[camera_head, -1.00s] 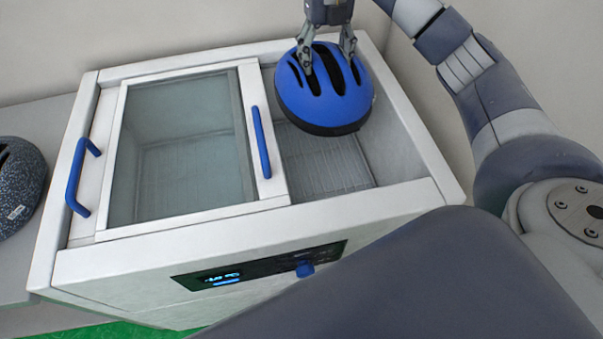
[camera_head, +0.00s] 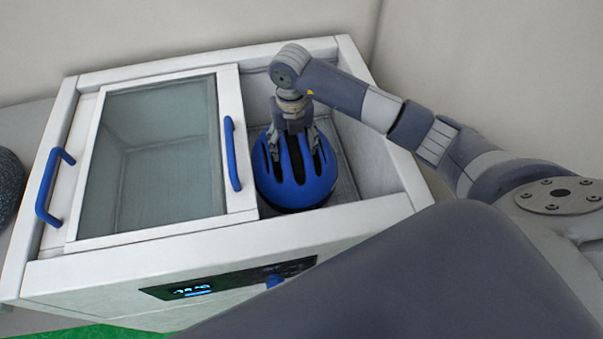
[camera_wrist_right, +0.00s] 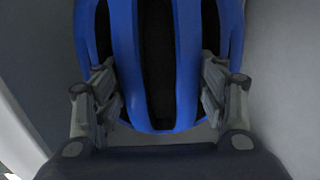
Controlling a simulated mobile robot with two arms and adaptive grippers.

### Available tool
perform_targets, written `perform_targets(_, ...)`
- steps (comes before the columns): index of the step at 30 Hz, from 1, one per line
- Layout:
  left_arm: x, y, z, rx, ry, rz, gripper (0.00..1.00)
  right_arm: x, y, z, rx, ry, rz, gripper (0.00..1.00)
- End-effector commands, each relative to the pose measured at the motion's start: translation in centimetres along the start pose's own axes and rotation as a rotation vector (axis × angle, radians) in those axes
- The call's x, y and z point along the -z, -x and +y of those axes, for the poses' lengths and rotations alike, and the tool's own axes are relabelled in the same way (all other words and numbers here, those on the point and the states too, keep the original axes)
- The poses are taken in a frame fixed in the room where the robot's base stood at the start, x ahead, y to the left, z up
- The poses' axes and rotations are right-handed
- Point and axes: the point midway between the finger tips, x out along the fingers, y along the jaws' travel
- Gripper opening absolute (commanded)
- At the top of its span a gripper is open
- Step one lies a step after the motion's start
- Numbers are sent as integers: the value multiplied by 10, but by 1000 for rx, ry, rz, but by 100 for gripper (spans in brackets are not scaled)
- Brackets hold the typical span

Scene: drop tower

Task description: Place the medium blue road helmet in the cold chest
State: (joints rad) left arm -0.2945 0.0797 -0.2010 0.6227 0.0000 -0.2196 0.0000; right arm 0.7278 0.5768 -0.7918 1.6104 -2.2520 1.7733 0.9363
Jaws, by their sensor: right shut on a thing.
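The blue road helmet (camera_head: 318,188) is inside the open right part of the white cold chest (camera_head: 378,214), low between its walls. It also fills the top of the right wrist view (camera_wrist_right: 185,60). My right gripper (camera_head: 293,152) is above it, shut on the helmet, with its fingers at the vents; in the right wrist view the fingers (camera_wrist_right: 160,100) sit on both sides of the shell. I cannot tell whether the helmet touches the chest floor. The glass lid (camera_head: 160,150) covers the left part of the chest. My left gripper is not in view.
A dark speckled helmet (camera_head: 8,185) shows partly at the left edge, on a grey surface. Blue handles (camera_head: 52,188) (camera_head: 232,152) stand up from the lid. The chest's walls are close around the blue helmet.

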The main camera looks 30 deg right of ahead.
Motion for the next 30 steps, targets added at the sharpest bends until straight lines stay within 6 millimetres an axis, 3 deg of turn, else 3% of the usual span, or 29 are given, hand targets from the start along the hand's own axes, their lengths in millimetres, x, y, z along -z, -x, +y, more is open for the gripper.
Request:
perform_targets(6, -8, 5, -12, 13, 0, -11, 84, 1, -59, -1, 2, -2, 4, 15)
perform_targets(12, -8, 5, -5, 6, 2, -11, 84, 0, -90, -1, 1, 0, 1, 15)
perform_targets(16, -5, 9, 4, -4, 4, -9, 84, 4, -93, -1, 1, 2, -1, 15)
perform_targets(23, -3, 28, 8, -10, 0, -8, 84, 42, -91, 2, 0, 2, 1, 15)
perform_targets(30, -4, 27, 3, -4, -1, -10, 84, 39, -106, 2, 0, 0, -2, 15)
